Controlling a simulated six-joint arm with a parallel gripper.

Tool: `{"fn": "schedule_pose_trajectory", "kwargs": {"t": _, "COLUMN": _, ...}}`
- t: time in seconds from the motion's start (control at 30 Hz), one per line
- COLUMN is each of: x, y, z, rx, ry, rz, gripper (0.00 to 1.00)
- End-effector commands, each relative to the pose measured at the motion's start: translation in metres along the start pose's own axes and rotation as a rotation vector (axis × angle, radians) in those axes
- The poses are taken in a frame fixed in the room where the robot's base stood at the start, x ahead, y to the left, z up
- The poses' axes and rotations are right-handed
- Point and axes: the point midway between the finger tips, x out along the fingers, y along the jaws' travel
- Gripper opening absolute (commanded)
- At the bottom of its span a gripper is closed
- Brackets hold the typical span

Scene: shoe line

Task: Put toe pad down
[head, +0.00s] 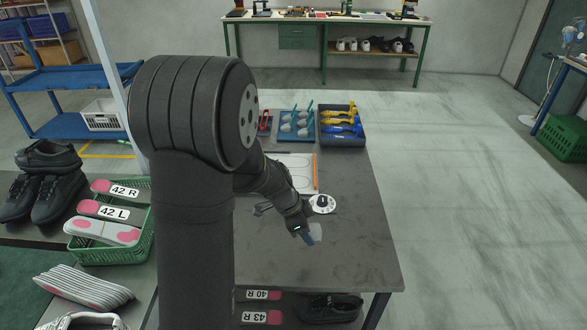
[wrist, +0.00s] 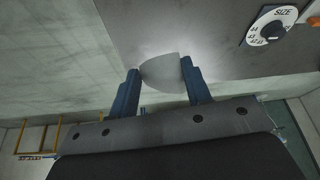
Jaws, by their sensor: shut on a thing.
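My gripper (head: 308,237) is shut on the toe pad (wrist: 163,70), a pale grey rounded piece with a pointed end. In the wrist view the pad sits between the two blue fingertips. In the head view the pad (head: 317,232) shows as a small light patch beside the fingers, over the front right part of the dark table (head: 350,265). I cannot tell whether the pad touches the table.
A white size dial (head: 322,204) lies just behind my gripper. Behind it are a board with pale shapes (head: 300,175), a blue tray (head: 295,125) and a dark bin with yellow and blue tools (head: 341,140). The table's front right is bare.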

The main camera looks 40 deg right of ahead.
Motion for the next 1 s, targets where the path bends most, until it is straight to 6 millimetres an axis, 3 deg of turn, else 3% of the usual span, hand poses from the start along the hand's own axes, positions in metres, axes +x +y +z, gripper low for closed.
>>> {"fn": "schedule_pose_trajectory", "kwargs": {"t": 0.03, "x": 0.005, "y": 0.011, "z": -0.014, "rx": 0.046, "ry": 0.000, "rz": 0.018, "gripper": 0.23}}
{"fn": "schedule_pose_trajectory", "kwargs": {"t": 0.17, "x": 0.014, "y": 0.031, "z": -0.035, "rx": 0.125, "ry": 0.000, "rz": 0.051, "gripper": 0.23}}
{"fn": "schedule_pose_trajectory", "kwargs": {"t": 0.37, "x": 0.020, "y": 0.041, "z": -0.044, "rx": 0.173, "ry": -0.001, "rz": 0.072, "gripper": 0.23}}
{"fn": "schedule_pose_trajectory", "kwargs": {"t": 0.8, "x": 0.049, "y": -0.029, "z": 0.027, "rx": 0.172, "ry": -0.001, "rz": 0.073, "gripper": 0.23}}
{"fn": "schedule_pose_trajectory", "kwargs": {"t": 1.0, "x": 0.056, "y": -0.047, "z": 0.043, "rx": 0.175, "ry": 0.000, "rz": 0.072, "gripper": 0.23}}
